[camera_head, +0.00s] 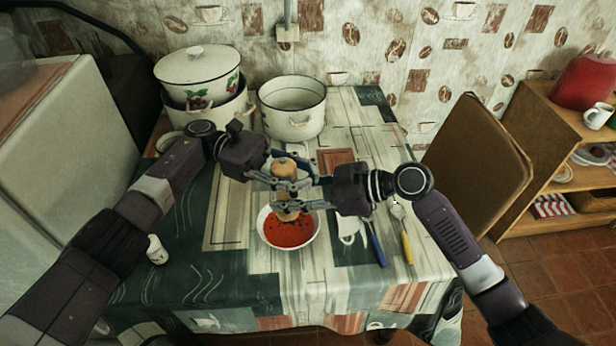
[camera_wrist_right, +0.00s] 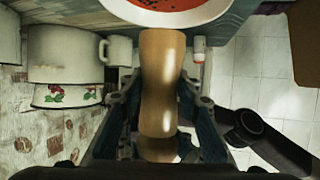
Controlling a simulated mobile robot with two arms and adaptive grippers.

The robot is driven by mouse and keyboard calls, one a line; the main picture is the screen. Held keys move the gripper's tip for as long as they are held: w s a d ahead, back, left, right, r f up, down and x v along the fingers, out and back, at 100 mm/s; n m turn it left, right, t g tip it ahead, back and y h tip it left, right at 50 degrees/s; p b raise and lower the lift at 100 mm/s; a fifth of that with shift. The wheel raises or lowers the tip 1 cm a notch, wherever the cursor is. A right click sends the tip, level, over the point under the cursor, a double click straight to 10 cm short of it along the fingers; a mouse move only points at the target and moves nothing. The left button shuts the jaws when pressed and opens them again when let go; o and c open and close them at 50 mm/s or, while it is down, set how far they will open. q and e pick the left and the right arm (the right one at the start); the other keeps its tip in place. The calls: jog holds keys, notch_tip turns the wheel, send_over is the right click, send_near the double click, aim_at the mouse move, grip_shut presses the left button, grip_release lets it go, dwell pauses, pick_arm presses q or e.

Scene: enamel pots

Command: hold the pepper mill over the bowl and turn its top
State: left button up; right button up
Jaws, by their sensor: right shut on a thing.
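The wooden pepper mill (camera_head: 285,168) is upright above the bowl, its round top showing between the grippers. In the right wrist view the mill (camera_wrist_right: 162,85) lies between my right gripper's fingers. My right gripper (camera_head: 288,202) is shut on the mill's body. My left gripper (camera_head: 292,177) is at the mill's top, its fingers close around it; whether they are shut on it I cannot tell. The white bowl (camera_head: 268,238) holds red soup with dark specks and stands below. The bowl's rim (camera_wrist_right: 180,20) also shows in the right wrist view.
A white pot (camera_head: 292,108) and a lidded pot with cherries (camera_head: 198,75) stand at the back. A yellow-handled utensil (camera_head: 406,245) and a blue-handled one (camera_head: 377,245) lie right of the bowl. A small white shaker (camera_head: 157,250) stands left. The front cloth is clear.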

pick_arm(q)
jog(key=o, duration=0.4)
jog(key=shift+c, duration=0.2)
jog(key=shift+r, duration=0.1)
notch_tip(320, 180, up, 10)
